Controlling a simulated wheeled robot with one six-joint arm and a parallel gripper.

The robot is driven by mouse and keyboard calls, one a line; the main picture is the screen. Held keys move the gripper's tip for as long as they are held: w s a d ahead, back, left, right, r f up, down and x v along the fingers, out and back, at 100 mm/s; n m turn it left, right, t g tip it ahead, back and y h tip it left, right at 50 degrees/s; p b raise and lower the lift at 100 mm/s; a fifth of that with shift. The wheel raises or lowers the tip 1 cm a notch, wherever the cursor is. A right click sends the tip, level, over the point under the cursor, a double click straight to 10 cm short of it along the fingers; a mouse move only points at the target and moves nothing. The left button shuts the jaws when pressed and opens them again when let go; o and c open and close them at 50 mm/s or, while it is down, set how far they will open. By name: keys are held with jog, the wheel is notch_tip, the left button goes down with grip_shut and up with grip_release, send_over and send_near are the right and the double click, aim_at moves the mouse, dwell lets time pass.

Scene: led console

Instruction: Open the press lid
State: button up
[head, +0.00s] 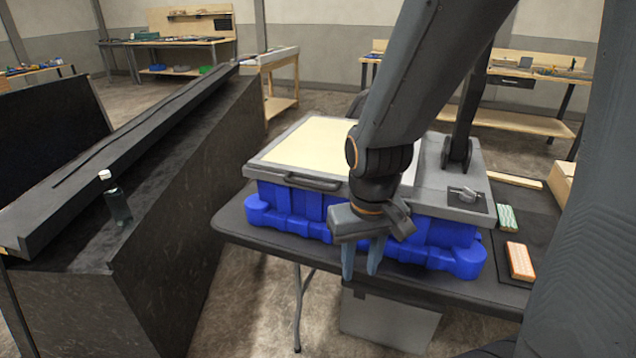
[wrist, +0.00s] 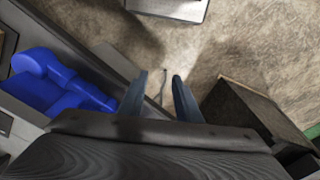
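The press stands on the black table, with a blue base (head: 290,203) and a flat grey lid with a pale cream top panel (head: 318,143). The lid looks closed, lying flat on the base. A dark bar handle (head: 312,183) runs along the lid's front edge. My gripper (head: 360,272) hangs in front of the press, right of the handle and lower than it, with its fingers pointing down. The fingers are apart with nothing between them. In the wrist view my gripper (wrist: 160,85) is over the floor beside the table edge, and part of the blue base (wrist: 55,85) shows at left.
A green-striped block (head: 507,218) and an orange block (head: 520,261) lie on the table (head: 400,277) at right. A dark counter (head: 185,190) stands at left, with floor between.

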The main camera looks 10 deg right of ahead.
notch_tip(320, 180, down, 2)
jog(key=w+f+n+g+h+b, duration=0.1)
jog(key=b, duration=0.1)
jog(key=n+t+h+b, duration=0.6)
jog(key=t+h+b, duration=0.3)
jog(key=h, duration=0.3)
send_near(308, 185)
jog(key=w+d, duration=0.2)
jog(key=x, duration=0.2)
jog(key=p+x, duration=0.1)
jog(key=x, duration=0.5)
jog(key=shift+s+f+p, duration=0.2)
jog(key=shift+f+p, duration=0.1)
jog(key=shift+f, duration=0.1)
jog(key=shift+c, duration=0.3)
grip_shut()
jog(key=shift+r, duration=0.1)
